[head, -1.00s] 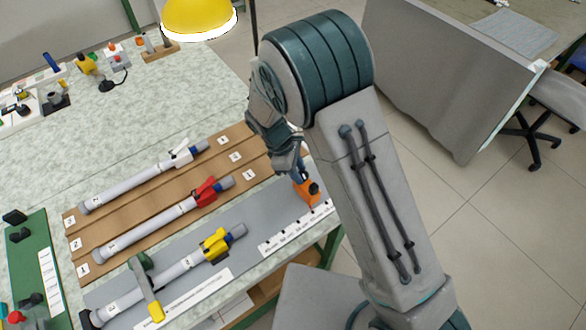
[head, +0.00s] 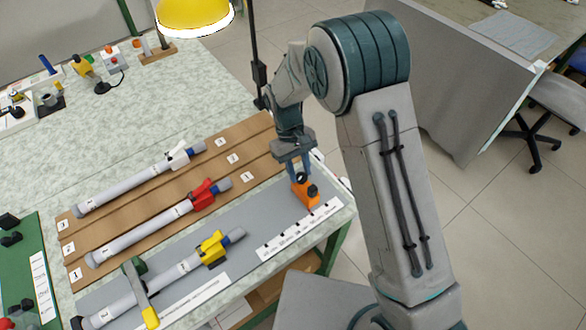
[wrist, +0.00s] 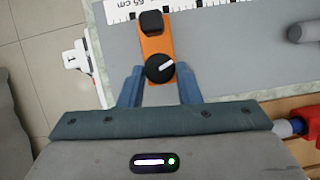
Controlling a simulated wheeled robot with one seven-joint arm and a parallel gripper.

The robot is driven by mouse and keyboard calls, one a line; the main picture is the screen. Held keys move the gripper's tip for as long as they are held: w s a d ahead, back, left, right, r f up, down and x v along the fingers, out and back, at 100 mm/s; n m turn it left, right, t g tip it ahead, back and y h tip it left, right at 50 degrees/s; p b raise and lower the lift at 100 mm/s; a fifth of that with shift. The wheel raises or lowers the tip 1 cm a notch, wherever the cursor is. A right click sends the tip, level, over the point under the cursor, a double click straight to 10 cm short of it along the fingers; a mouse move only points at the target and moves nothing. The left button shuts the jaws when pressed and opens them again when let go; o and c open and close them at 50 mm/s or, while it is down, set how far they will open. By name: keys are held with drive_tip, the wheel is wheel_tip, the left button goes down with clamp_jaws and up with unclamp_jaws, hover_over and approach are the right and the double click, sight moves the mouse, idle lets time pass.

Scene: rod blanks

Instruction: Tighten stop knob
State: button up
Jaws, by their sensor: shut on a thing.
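The orange stop (head: 304,194) sits at the right end of the grey board, beside a printed scale. In the wrist view the stop (wrist: 155,42) carries a round black knob (wrist: 160,68) with a white pointer line, slanted up to the right. A black block (wrist: 151,22) is at its far end. My gripper (head: 299,178) points down onto the stop from above. In the wrist view the blue fingers of my gripper (wrist: 160,75) stand on both sides of the knob, shut on it. Their exact contact is hard to see.
A rod with a yellow clamp (head: 212,248) lies on the grey board (head: 262,215), left of the stop. Rods with red (head: 203,194) and white (head: 178,157) clamps lie on the brown rack. A yellow lamp (head: 195,14) hangs above the table.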

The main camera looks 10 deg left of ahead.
drive_tip(key=m, duration=0.2)
drive_tip(key=m+y+b, duration=0.1)
drive_tip(key=m, duration=0.1)
drive_tip(key=m+g+y, duration=0.1)
drive_tip(key=m, duration=0.1)
drive_tip(key=shift+s+d+f, duration=0.1)
drive_tip(key=shift+d+f, duration=0.05)
drive_tip(key=shift+d, duration=0.25)
drive_tip(key=shift+m+y, duration=0.3)
drive_tip(key=shift+m, duration=0.5)
drive_tip(key=shift+m, duration=0.3)
drive_tip(key=o, duration=1)
drive_tip(key=shift+c, duration=0.2)
drive_tip(key=shift+r, duration=0.2)
drive_tip(key=b+v, duration=0.1)
drive_tip(key=v, duration=1.3)
drive_tip(key=shift+w+f, duration=0.2)
drive_tip(key=shift+w, duration=0.1)
